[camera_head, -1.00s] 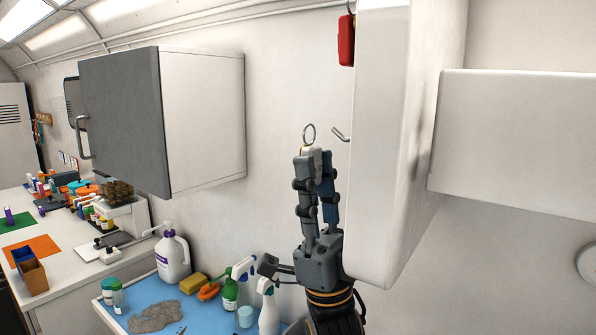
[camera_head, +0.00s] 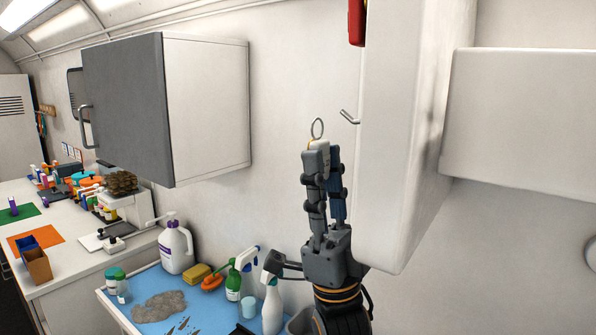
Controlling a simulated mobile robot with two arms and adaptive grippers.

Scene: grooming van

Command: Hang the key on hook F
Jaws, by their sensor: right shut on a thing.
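My right gripper (camera_head: 322,152) points upward, shut on the key, with the key's metal ring (camera_head: 317,128) standing up above the fingertips. The rest of the key is hidden between the fingers. A bare metal hook (camera_head: 349,117) sticks out to the left from behind the white panel edge, a little right of the ring and slightly higher; the ring and hook are apart. No letter is readable by this hook. A red item (camera_head: 356,22) hangs higher up, partly hidden by the white panel. My left gripper is not in view.
A large white panel or cabinet side (camera_head: 400,150) stands close on the right of the gripper. A grey-doored wall cabinet (camera_head: 125,110) is on the left. Below, a blue-topped surface (camera_head: 140,283) holds a jug (camera_head: 175,248), a sponge (camera_head: 197,273) and spray bottles (camera_head: 272,300).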

